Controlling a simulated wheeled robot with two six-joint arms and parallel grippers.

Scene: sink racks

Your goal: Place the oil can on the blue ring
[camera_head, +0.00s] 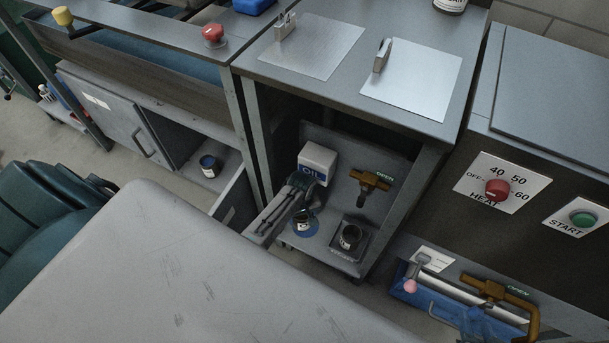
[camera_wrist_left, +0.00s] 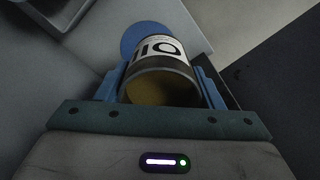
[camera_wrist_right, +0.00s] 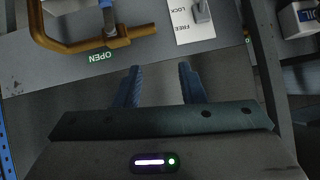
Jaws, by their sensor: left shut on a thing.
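The oil can (camera_head: 303,222), with a dark body and a white label, is in the lower cabinet. My left gripper (camera_wrist_left: 165,85) is shut on it; in the left wrist view the can (camera_wrist_left: 160,52) is between the blue fingers, its open top facing the camera. The blue ring (camera_head: 306,237) shows as a blue patch under and around the can, and in the left wrist view a blue disc (camera_wrist_left: 146,36) shows past the can's far end. I cannot tell whether the can touches it. My right gripper (camera_wrist_right: 158,82) is open and empty near an orange valve handle (camera_wrist_right: 95,40).
A white oil container (camera_head: 317,160) stands behind my left gripper. The cabinet's side walls and the counter above leave little room.

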